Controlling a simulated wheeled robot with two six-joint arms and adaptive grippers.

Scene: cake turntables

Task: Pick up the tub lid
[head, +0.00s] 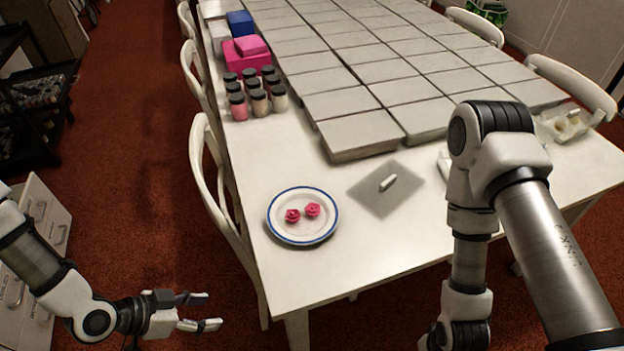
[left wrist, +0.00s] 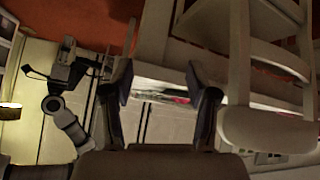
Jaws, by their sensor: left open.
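A flat, grey, see-through square with a white bar on its middle, which looks like the tub lid (head: 370,199), lies on the white table right of the plate. A clear tub (head: 567,123) with small pale things in it stands near the table's right edge. My left gripper (head: 208,311) is open and empty, off the table's near left edge, well left of the lid. In the left wrist view the open jaws (left wrist: 162,84) have nothing between them, and the lid does not show. My right arm reaches down over the near right of the table; its gripper is out of view.
A blue-rimmed plate (head: 304,237) with two pink roses sits left of the lid. Behind are several grey boxes (head: 362,136) and dark-capped jars (head: 257,104). A white chair (head: 205,170) stands at the left edge. The table's near part is clear.

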